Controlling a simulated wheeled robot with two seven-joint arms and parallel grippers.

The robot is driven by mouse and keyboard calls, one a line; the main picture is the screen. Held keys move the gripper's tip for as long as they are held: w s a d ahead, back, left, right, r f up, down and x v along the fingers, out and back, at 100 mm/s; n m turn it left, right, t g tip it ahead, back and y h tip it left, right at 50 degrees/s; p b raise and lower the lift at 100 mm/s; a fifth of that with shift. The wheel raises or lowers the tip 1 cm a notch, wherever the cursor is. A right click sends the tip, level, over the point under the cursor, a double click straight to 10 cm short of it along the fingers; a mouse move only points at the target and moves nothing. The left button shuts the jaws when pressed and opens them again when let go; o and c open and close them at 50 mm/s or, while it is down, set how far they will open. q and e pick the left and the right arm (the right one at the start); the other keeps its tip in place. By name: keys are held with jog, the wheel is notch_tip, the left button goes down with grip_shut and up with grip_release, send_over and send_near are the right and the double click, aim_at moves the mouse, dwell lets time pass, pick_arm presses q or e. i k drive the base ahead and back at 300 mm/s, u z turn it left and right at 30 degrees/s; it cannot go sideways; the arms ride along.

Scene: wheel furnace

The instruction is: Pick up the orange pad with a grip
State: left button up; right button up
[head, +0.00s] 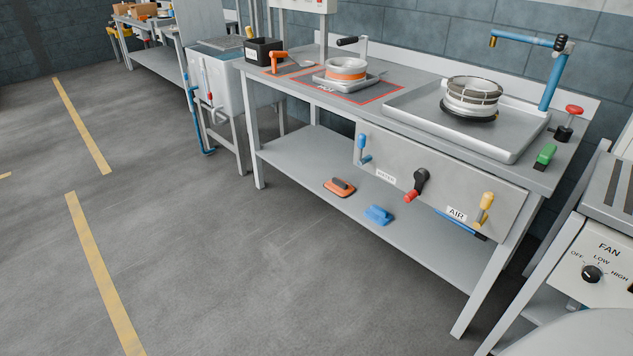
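The orange pad (339,188) lies flat on the lower shelf of the grey workbench, left of the middle of that shelf. It has a dark grip on its top. A blue pad-like block (379,215) lies on the same shelf to its right and a little nearer. Neither of my grippers shows in the head view, so nothing is seen touching the orange pad.
The bench's lower shelf (312,165) is open at the front, under a panel (437,172) with levers. Bench legs (483,293) stand at its ends. A fan control box (590,268) is at the right. The floor (230,260) in front is clear.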

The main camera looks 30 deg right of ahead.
aim_at(338, 187)
jog(key=z, duration=0.05)
jog(key=i, duration=2.15)
jog(key=z, duration=1.45)
jog(key=i, duration=1.1)
jog(key=z, duration=1.15)
jog(key=i, duration=0.55)
jog(key=u, duration=0.05)
